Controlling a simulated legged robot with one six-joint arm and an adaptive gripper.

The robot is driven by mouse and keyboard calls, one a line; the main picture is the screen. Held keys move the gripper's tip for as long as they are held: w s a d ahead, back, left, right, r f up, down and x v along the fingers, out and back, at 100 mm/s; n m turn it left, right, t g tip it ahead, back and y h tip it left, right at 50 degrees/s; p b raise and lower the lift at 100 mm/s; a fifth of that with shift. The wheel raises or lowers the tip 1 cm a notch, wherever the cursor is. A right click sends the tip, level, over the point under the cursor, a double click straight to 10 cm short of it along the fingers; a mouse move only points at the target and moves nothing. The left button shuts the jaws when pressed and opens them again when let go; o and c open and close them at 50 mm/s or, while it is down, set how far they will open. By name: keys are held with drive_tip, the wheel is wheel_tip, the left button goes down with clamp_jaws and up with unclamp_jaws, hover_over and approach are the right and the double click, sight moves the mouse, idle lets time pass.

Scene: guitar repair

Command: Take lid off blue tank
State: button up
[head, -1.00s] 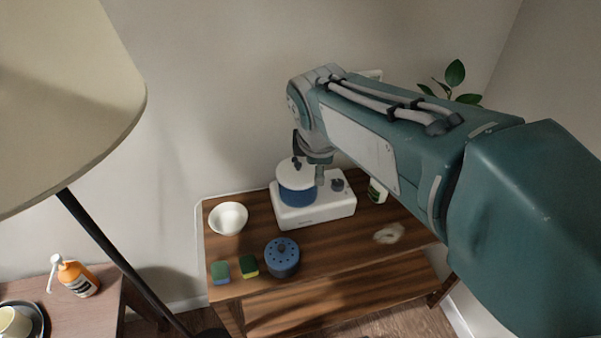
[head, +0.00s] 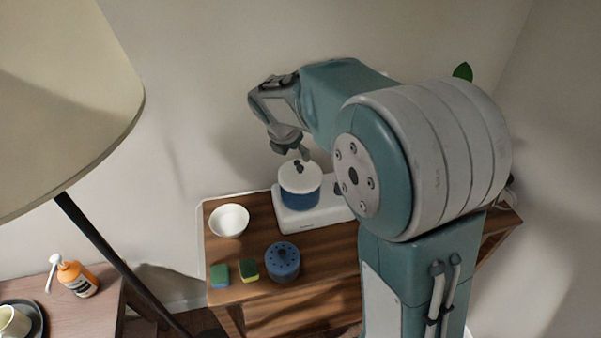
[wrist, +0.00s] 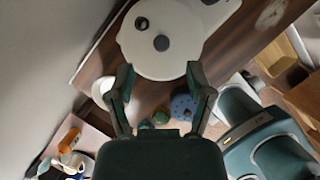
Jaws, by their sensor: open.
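The blue tank (head: 300,201) stands on a white appliance base (head: 305,222) on the wooden table. Its round white lid (head: 301,176) sits on top and has a small dark knob (head: 299,165). In the wrist view the white lid (wrist: 150,58) shows from above, with a dark round knob (wrist: 161,43) on it. My gripper (head: 296,153) is just above the lid in the head view, and its fingers are apart. In the wrist view my gripper (wrist: 160,70) is open and empty, its fingertips seen over the lid's near edge. The tank's wall is hidden there.
A white bowl (head: 229,221) stands left of the base. A blue round holder with holes (head: 282,259) and two sponges (head: 220,275) lie at the front. A lamp shade (head: 65,85) hangs at the left. The wall is close behind the table.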

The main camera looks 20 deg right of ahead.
sight(300, 167)
drive_tip(key=x, duration=0.6)
drive_tip(key=shift+s+f, duration=0.15)
drive_tip(key=shift+f, duration=0.2)
clamp_jaws()
